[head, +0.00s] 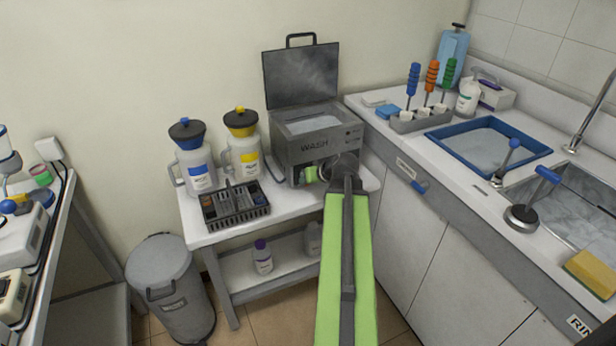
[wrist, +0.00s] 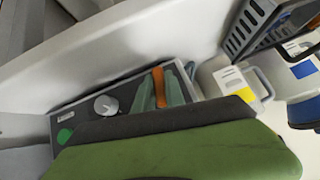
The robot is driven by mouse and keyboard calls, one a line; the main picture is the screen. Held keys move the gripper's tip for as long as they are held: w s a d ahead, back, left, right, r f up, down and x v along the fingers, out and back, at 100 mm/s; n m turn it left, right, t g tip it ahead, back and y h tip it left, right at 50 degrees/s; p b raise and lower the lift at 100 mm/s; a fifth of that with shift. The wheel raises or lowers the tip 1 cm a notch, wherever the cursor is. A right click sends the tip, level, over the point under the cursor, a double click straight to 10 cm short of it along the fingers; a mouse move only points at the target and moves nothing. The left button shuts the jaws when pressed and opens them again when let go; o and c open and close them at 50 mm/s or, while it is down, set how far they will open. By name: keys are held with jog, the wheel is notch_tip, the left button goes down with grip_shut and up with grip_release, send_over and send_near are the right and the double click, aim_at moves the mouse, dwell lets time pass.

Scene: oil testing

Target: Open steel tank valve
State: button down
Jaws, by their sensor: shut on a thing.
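The steel tank (head: 316,135), a grey box marked WASH, stands on the white side table with its lid raised. My arm reaches to its front, and my gripper (head: 312,174) is low against that face. In the wrist view my gripper (wrist: 161,92) has its grey-green fingers closed around an orange valve handle (wrist: 159,86). The tank front (wrist: 88,110) there also bears a round grey knob and a green button. In the head view my arm and gripper hide the valve.
A dark rack (head: 235,205) stands left of the tank, with a blue-capped jug (head: 195,165) and a yellow-capped jug (head: 243,155) behind it. The sink counter (head: 400,150) closes in on the right. A grey bin (head: 170,285) stands on the floor.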

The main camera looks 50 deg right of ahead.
jog(key=shift+n+g+h, duration=0.3)
jog(key=shift+n+h, duration=0.2)
jog(key=shift+h, duration=0.3)
jog(key=c, duration=1.4)
grip_release()
